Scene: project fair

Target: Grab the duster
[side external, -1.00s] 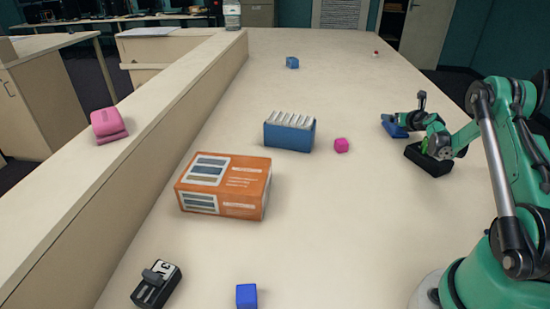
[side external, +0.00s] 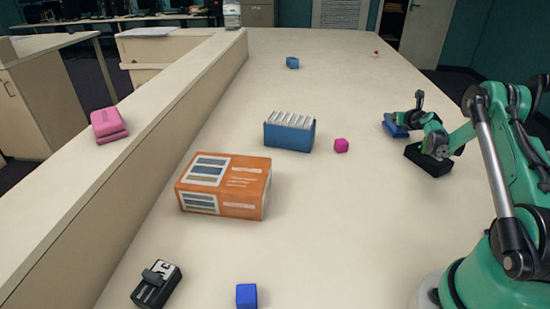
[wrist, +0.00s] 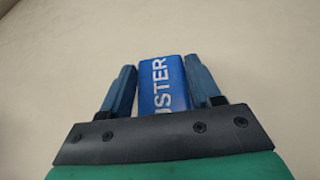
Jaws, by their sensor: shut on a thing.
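The duster (wrist: 163,88) is a blue block with white lettering ending in "STER", seen in the wrist view between the two blue-grey fingers. My gripper (wrist: 158,85) is shut on it, with a finger along each long side. In the side view the duster (side external: 396,131) is at the right of the table, partly hidden by my gripper (side external: 403,120). I cannot tell there whether it touches the table.
A black object (side external: 427,162) lies close below my wrist. Smaller items include a blue cube (side external: 246,296).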

